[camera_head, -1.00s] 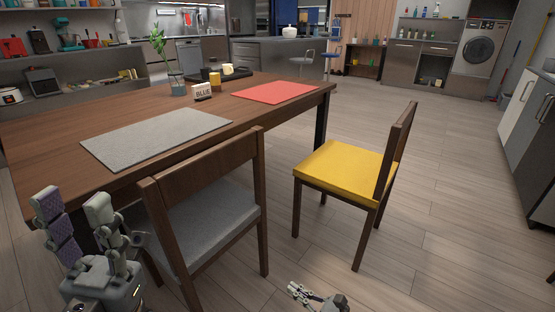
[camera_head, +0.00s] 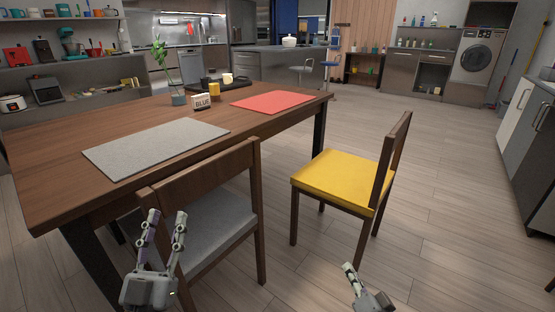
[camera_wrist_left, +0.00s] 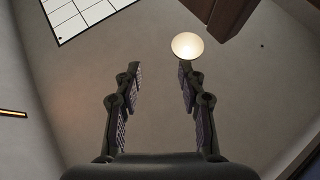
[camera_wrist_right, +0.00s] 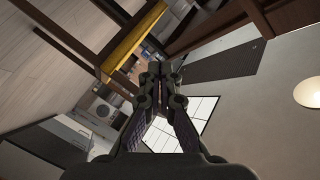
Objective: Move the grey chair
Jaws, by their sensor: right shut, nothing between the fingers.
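The grey chair (camera_head: 216,222), with a brown wooden frame and grey seat, stands upright at the near side of the table, its backrest (camera_head: 205,173) towards me. My left gripper (camera_head: 167,216) points up in front of the backrest's left post and hides part of it; I cannot tell whether they touch. The left wrist view shows its fingers (camera_wrist_left: 160,68) apart with nothing between them. My right gripper (camera_head: 347,268) is low over the floor, right of the grey chair and below the yellow chair. The right wrist view shows its fingertips (camera_wrist_right: 161,70) together and empty.
A yellow-seated chair (camera_head: 345,178) stands right of the grey chair. The wooden table (camera_head: 60,190) carries a grey placemat (camera_head: 155,148), a red placemat (camera_head: 272,102), a plant and a sign. Open floor (camera_head: 450,210) lies to the right, bounded by cabinets (camera_head: 530,145).

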